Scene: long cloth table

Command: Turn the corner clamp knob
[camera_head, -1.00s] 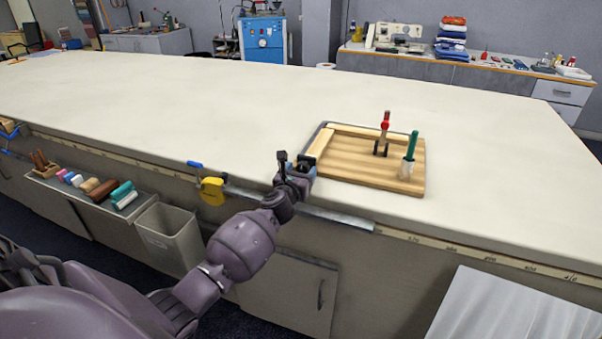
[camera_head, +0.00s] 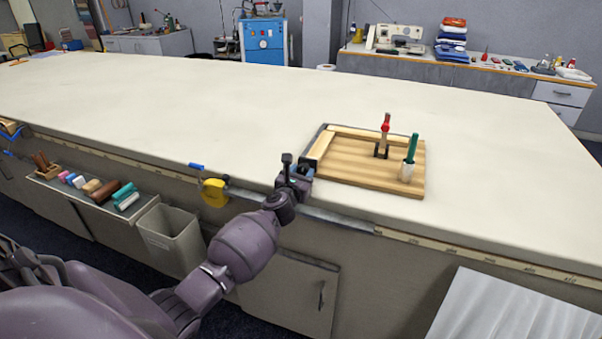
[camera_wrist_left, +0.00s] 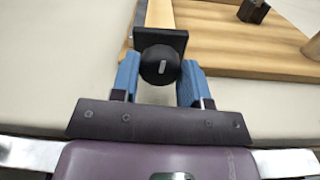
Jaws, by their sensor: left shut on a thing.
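The corner clamp knob (camera_wrist_left: 160,68) is round and black with a short white mark that stands nearly upright in the left wrist view. It sits in front of a dark clamp block (camera_wrist_left: 172,38) at the near left corner of the wooden board (camera_head: 365,161). My left gripper (camera_wrist_left: 160,66) has one blue finger on each side of the knob and is shut on it. In the head view my left gripper (camera_head: 304,168) is at that corner and hides the knob. My right gripper is in neither view.
A red-handled clamp (camera_head: 384,130) and a green-handled tool (camera_head: 411,152) stand on the board's right part. A yellow tape measure (camera_head: 214,193) hangs at the table's front edge. The pale tabletop (camera_head: 190,105) is clear left of the board.

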